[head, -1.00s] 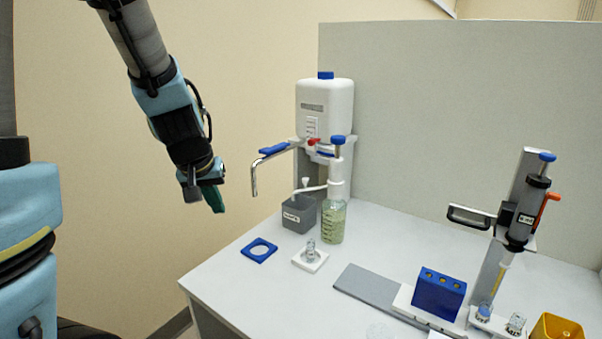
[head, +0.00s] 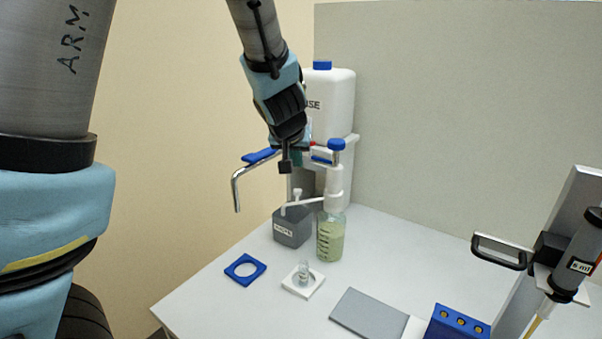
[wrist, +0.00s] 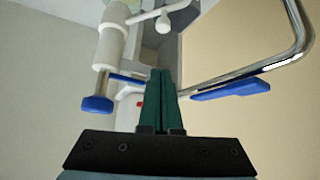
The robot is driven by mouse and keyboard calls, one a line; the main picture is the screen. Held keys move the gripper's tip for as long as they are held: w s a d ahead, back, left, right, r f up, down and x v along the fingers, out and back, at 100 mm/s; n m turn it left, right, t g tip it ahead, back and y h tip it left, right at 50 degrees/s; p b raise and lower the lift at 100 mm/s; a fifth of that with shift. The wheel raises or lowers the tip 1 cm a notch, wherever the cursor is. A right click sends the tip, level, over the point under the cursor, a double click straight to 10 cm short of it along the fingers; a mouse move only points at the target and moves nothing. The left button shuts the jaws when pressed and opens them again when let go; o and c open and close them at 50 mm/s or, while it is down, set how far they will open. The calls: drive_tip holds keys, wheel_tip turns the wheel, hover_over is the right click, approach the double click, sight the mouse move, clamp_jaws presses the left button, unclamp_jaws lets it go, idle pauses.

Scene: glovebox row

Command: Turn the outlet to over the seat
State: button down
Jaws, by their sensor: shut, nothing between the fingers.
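The outlet (head: 303,203) is a thin white spout on the dispenser (head: 335,185) of the green-liquid bottle (head: 330,240). It points left, with its end over the grey waste cup (head: 291,228); a small white knob (head: 298,194) stands up on it. In the wrist view the knob (wrist: 162,24) is ahead of my fingers. The seat (head: 303,284) is a white square block in front, holding a small clear vial (head: 303,271). My gripper (head: 285,167) is shut and empty, above the outlet and apart from it. Its green fingers (wrist: 164,100) are together.
A white rinse tank (head: 328,100) stands behind, with a bent metal spout (head: 237,190) and blue lever (head: 258,155) left of my gripper. A grey plate (head: 369,313), blue rack (head: 456,322) and syringe stand (head: 565,260) are right.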

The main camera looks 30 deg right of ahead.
drive_tip(key=b, duration=0.5)
hover_over(304, 201)
drive_tip(key=w+d, duration=0.1)
drive_tip(key=w, duration=0.3)
wheel_tip(304, 201, down, 8)
drive_tip(key=r, duration=0.1)
drive_tip(key=shift+s+a+f+b, duration=0.2)
drive_tip(key=shift+s+a, duration=0.3)
drive_tip(key=shift+s, duration=0.25)
drive_tip(key=shift+s+a+f+b, duration=0.1)
drive_tip(key=shift+s+a+f, duration=0.1)
drive_tip(key=shift+s+a, duration=0.4)
drive_tip(key=shift+s+d, duration=0.1)
drive_tip(key=shift+r, duration=0.1)
